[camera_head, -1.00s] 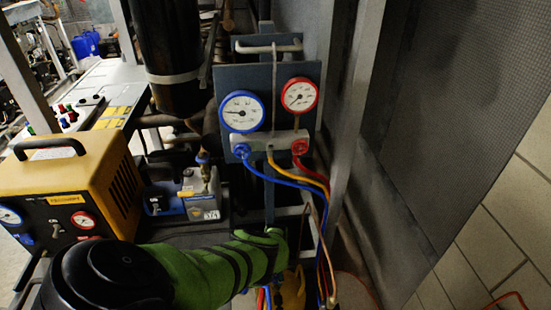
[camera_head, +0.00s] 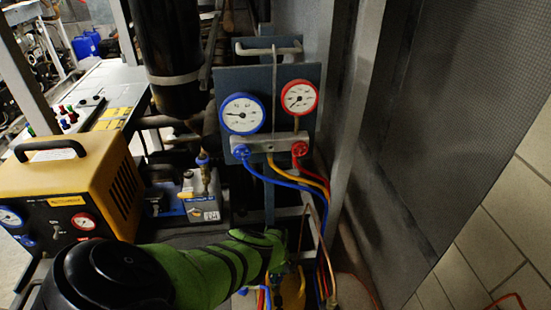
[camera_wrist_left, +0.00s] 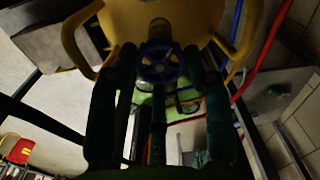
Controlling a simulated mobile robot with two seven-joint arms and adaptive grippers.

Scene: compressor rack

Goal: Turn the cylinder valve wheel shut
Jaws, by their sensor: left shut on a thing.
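The valve wheel (camera_wrist_left: 159,63) is a small blue spoked handwheel in the left wrist view. It sits on the valve of a yellow cylinder (camera_wrist_left: 185,18) with curved yellow handles on both sides. My left gripper (camera_wrist_left: 160,56) has its two dark fingers on either side of the wheel and is shut on it. In the head view my left arm in its green sleeve reaches low toward the cylinder (camera_head: 293,291), which shows only in part. The wheel and the fingers are hidden there. My right gripper is in neither view.
A gauge manifold (camera_head: 270,143) with blue and red gauges hangs above the cylinder. Blue, yellow and red hoses (camera_head: 313,182) run down beside it. A yellow recovery machine (camera_head: 75,190) and a small pump (camera_head: 200,198) stand left. A metal post (camera_head: 353,120) and grey panel bound the right.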

